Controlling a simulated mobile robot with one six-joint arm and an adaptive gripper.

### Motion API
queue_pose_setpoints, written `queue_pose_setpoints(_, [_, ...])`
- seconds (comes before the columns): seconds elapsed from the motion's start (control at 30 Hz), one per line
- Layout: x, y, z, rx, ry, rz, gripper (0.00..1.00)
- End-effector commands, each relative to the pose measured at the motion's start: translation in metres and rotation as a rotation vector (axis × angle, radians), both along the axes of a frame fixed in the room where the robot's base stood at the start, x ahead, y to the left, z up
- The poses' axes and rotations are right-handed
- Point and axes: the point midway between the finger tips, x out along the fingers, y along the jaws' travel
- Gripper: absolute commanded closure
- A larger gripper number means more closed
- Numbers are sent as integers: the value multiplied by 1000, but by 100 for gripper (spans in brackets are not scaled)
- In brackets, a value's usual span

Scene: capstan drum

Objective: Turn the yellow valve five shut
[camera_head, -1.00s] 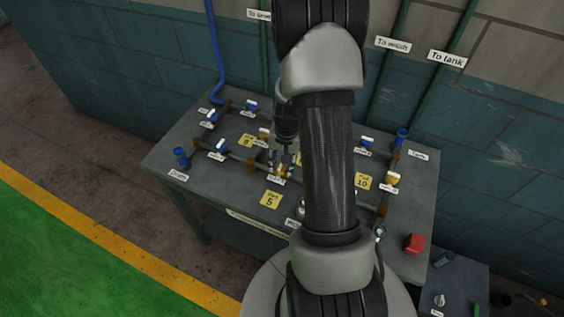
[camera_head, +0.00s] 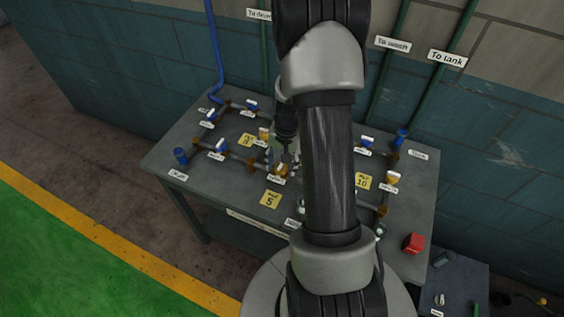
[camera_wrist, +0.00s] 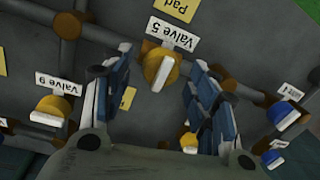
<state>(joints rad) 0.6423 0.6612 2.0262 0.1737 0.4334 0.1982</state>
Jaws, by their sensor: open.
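The yellow valve five (camera_wrist: 162,68) is in the upper middle of the wrist view, on a brown pipe fitting. Its yellow handle has a white edge, and its "Valve 5" label (camera_wrist: 171,33) reads upside down. My gripper (camera_wrist: 158,66) is open, with one finger left and one right of the handle. No finger visibly touches the handle. In the head view valve five (camera_head: 281,170) sits just behind the yellow Pad 5 (camera_head: 270,200), and my gripper (camera_head: 285,155) is over it, partly hidden by my arm.
Valve 9 (camera_wrist: 52,108) stands to the left in the wrist view, and a blue valve (camera_wrist: 284,115) to the right. Pipes run across the grey table (camera_head: 225,195). A red button (camera_head: 413,243) is at the table's right front. The wall is behind.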

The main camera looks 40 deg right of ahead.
Motion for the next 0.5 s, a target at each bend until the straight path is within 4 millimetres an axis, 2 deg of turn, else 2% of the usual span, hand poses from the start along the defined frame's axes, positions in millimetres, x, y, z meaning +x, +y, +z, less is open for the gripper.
queue_pose_setpoints(0.5, [-6,-5,98,-4,-4,0,46])
